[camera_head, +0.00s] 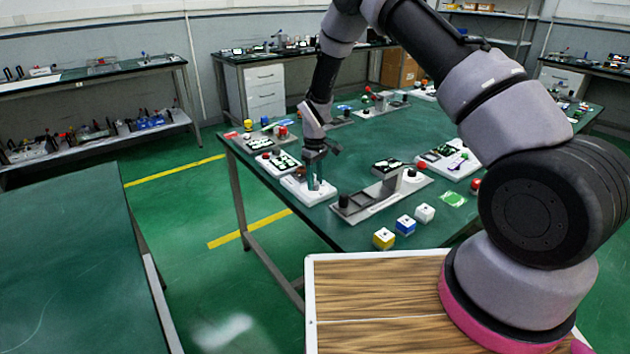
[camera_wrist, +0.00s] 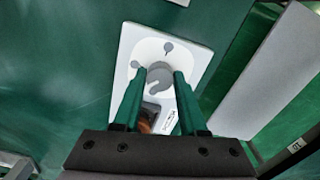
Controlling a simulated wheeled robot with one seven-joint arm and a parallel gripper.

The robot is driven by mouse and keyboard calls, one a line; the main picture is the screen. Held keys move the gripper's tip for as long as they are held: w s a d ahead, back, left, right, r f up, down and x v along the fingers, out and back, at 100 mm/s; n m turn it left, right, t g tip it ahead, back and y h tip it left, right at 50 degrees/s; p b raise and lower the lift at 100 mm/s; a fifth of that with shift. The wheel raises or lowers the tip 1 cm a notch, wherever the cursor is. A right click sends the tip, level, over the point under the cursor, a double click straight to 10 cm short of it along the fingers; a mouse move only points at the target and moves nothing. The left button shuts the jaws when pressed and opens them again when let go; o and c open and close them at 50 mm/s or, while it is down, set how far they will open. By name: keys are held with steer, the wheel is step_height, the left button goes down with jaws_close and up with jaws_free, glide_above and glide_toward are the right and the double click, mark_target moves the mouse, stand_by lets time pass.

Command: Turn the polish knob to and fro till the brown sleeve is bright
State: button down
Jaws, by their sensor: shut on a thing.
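In the head view, my gripper (camera_head: 315,172) points down over the white unit (camera_head: 300,188) at the table's near left edge.
Yellow, blue and white cubes (camera_head: 405,225) lie nearer the front edge. Another board with a display (camera_head: 275,160) is just behind. The table's middle (camera_head: 350,145) is clear.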

mark_target(315, 183)
steer(key=m, duration=0.4)
steer(key=shift+m, duration=0.3)
steer(key=m, duration=0.4)
steer(key=shift+a, duration=0.1)
steer(key=shift+m, duration=0.3)
steer(key=shift+c, duration=2.2)
jaws_free()
step_height(315, 183, up, 11)
steer(key=shift+f, duration=0.1)
